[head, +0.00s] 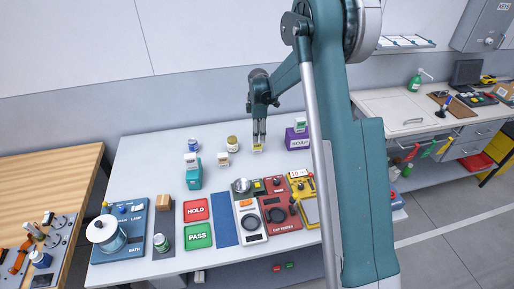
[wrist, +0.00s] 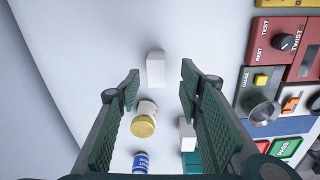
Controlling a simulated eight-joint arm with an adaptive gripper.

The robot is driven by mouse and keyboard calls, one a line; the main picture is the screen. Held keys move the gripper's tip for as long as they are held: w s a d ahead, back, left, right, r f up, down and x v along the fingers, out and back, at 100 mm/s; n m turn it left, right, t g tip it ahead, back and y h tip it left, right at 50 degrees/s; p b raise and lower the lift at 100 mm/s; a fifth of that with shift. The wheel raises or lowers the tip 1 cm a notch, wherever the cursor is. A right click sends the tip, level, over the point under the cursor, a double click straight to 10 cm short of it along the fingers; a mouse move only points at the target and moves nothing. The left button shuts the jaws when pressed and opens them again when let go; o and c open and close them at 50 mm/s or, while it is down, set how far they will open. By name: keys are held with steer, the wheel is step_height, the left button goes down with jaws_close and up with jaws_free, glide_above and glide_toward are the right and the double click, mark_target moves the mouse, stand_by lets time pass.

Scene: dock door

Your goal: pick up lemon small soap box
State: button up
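A small box with a yellow label (head: 258,148), which looks like the lemon small soap box, stands on the grey-white table at the back. In the wrist view a plain white box top (wrist: 155,69) shows between and beyond the fingertips; it seems to be the same box. My gripper (head: 259,139) points down right over the box in the head view, and its fingers partly cover it. Whether the fingertips reach down beside the box I cannot tell.
A purple SOAP box (head: 297,141) is close on the right. A teal box (head: 194,181) and blue can (head: 193,146) stand further left. Devices fill the front.

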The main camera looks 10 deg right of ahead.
mark_target(257, 147)
steer(key=shift+w+f, duration=0.3)
steer(key=shift+f, duration=0.55)
steer(key=shift+f, duration=1.25)
steer(key=shift+f, duration=0.15)
steer(key=shift+a+f, duration=0.2)
steer(key=shift+f, duration=2.3)
steer(key=c, duration=1)
